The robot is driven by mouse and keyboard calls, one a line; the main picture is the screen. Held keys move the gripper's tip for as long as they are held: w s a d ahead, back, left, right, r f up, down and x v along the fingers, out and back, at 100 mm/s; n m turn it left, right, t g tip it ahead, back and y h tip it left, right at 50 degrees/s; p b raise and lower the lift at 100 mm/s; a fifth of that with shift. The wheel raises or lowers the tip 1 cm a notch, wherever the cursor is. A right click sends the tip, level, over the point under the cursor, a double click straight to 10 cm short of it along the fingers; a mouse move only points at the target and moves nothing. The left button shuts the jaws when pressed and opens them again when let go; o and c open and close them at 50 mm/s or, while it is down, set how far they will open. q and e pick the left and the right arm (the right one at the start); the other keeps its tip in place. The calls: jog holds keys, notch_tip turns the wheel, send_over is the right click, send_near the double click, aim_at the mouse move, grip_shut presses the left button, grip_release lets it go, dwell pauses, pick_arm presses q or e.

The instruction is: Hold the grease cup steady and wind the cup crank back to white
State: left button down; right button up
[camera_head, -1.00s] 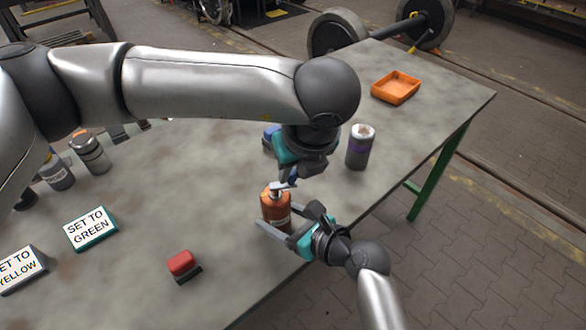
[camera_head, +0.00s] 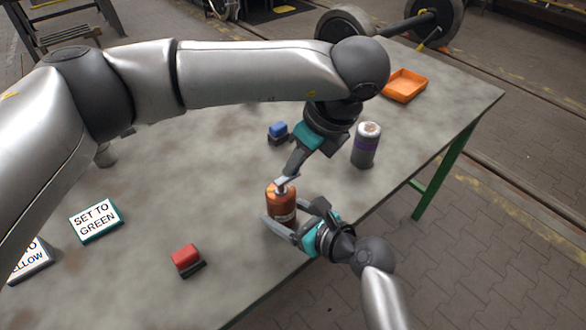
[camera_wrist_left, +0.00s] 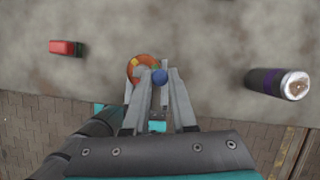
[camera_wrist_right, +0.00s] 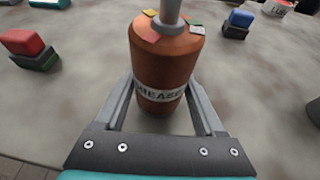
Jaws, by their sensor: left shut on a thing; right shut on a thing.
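The orange grease cup (camera_head: 281,204) stands upright near the table's front edge. Its label shows in the right wrist view (camera_wrist_right: 164,92), with coloured patches around a grey post on top. My right gripper (camera_head: 281,224) is shut around the cup's body, one finger on each side. The cup crank (camera_head: 286,182) is a grey arm on top, with a blue knob (camera_wrist_left: 160,77) in the left wrist view. My left gripper (camera_head: 288,173) comes down from above and is shut on the crank's knob. The fingers hide part of the crank, and I cannot tell which colour it points to.
A grey can with a purple band (camera_head: 366,146) stands to the right. A blue block (camera_head: 279,131) is behind the cup, a red block (camera_head: 186,257) at front left. A "SET TO GREEN" sign (camera_head: 97,220) lies at left, an orange tray (camera_head: 405,86) at the far right.

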pick_arm(q)
jog(key=shift+a, duration=0.1)
jog(key=c, duration=0.7)
grip_release()
jog(key=shift+o, duration=0.2)
jog(key=v, duration=1.2)
pick_arm(e)
jog(key=o, duration=1.5)
jog(key=shift+d, duration=0.1)
